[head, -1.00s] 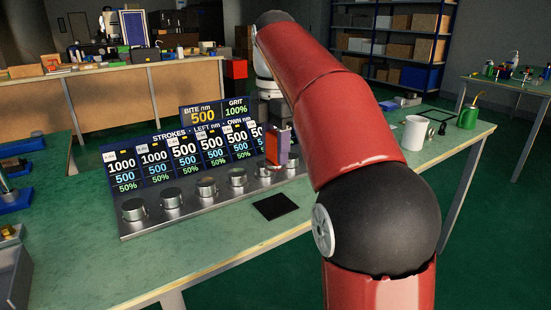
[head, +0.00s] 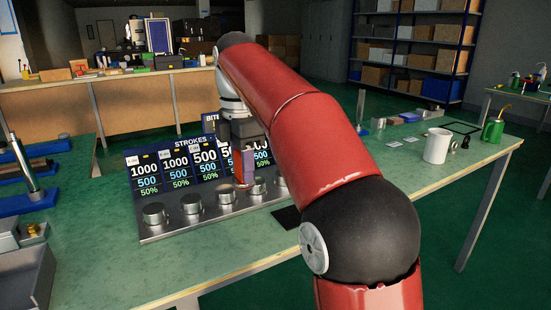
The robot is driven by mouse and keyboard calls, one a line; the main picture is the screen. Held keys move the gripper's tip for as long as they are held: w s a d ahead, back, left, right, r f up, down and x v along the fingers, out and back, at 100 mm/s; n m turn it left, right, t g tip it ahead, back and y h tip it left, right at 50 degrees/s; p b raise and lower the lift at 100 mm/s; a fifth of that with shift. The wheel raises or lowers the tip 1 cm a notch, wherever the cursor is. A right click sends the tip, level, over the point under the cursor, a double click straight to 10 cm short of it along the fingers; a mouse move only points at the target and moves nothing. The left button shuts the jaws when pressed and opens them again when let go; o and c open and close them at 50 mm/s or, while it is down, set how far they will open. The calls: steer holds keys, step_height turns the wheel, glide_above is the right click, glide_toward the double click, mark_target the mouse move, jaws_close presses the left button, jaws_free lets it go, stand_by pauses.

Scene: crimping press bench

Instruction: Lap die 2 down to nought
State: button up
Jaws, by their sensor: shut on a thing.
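A row of short steel dies stands on a sloped grey rack (head: 172,231) on the green bench. The second die from the left (head: 191,203) is uncovered; the small number tags are unreadable. The display board (head: 147,172) behind it reads 1000, 500 and 50% in the first two columns, and 500, 500 and 50% in the third. My gripper (head: 243,146) is shut on a purple and reddish block (head: 248,163), held upright beside the third (head: 225,195) and fourth dies (head: 257,186). Whether the block touches a die cannot be told. My arm hides the board's right part.
A black pad (head: 288,216) lies right of the rack, partly behind my arm. A white mug (head: 436,146) and a green can (head: 492,132) stand on the bench's right. A grey bin (head: 28,278) stands at the lower left. The bench front before the rack is clear.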

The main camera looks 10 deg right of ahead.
steer(key=a, duration=0.3)
steer(key=w+a+f, duration=0.1)
steer(key=a, duration=0.7)
steer(key=shift+w+f, duration=0.2)
steer(key=shift+f, duration=0.15)
steer(key=shift+f+b, duration=0.45)
steer(key=shift+f, duration=0.4)
steer(key=shift+f, duration=0.25)
steer(key=shift+w+r, duration=0.1)
steer(key=shift+r, duration=0.05)
